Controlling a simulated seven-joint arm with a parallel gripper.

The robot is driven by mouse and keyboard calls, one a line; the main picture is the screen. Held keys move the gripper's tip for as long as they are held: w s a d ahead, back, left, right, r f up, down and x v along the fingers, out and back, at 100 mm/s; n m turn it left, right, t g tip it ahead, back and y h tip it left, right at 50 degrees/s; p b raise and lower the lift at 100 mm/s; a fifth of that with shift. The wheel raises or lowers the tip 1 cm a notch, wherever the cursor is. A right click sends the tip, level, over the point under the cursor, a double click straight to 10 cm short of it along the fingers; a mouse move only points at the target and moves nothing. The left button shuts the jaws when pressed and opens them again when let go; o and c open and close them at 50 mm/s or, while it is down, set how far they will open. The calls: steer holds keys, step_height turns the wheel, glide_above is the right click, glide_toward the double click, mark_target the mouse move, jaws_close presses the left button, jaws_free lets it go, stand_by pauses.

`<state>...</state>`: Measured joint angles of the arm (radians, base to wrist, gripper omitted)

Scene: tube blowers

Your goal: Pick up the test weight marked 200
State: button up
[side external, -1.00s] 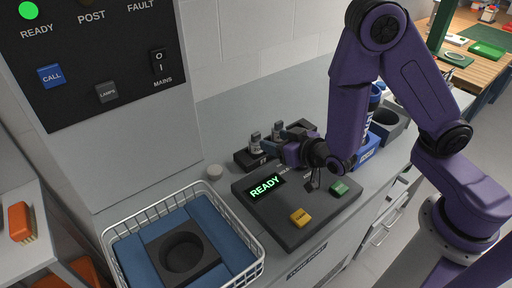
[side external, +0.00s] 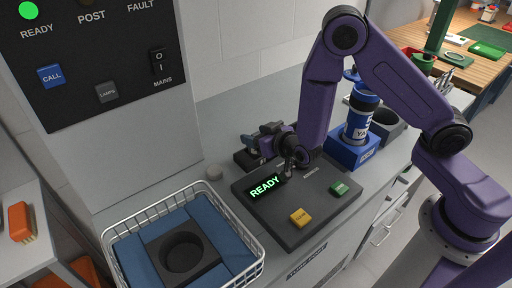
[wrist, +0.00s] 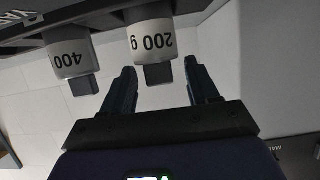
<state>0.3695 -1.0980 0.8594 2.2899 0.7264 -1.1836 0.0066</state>
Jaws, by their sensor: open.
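The test weight marked 200 g (wrist: 153,42) shows in the wrist view, a pale cylinder with a dark grey knob (wrist: 158,74). My gripper (wrist: 162,78) is open there, one finger on each side of the knob, with gaps visible on both sides. In the side external view my gripper (side external: 262,137) is low over the dark weight rack (side external: 243,160) and largely hides the weights. A second weight marked 400 (wrist: 70,60) stands beside the 200, outside the fingers, close to the left one.
A grey console (side external: 318,195) with a lit READY display is in front of the rack. A blue cylinder (side external: 361,118) stands in a blue holder (side external: 350,153) to the right. A wire basket (side external: 250,262) with a dark round socket (side external: 182,252) is at the front left.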

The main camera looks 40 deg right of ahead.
steer(key=shift+w+f, duration=0.15)
steer(key=shift+w, duration=0.2)
jaws_close()
steer(key=shift+s, duration=0.1)
steer(key=shift+r, duration=0.8)
steer(key=s+d+r, duration=0.3)
steer(key=s+r, duration=0.8)
steer(key=s, duration=0.2)
steer(key=shift+s+d+r, duration=0.2)
steer(key=shift+s+r, duration=0.05)
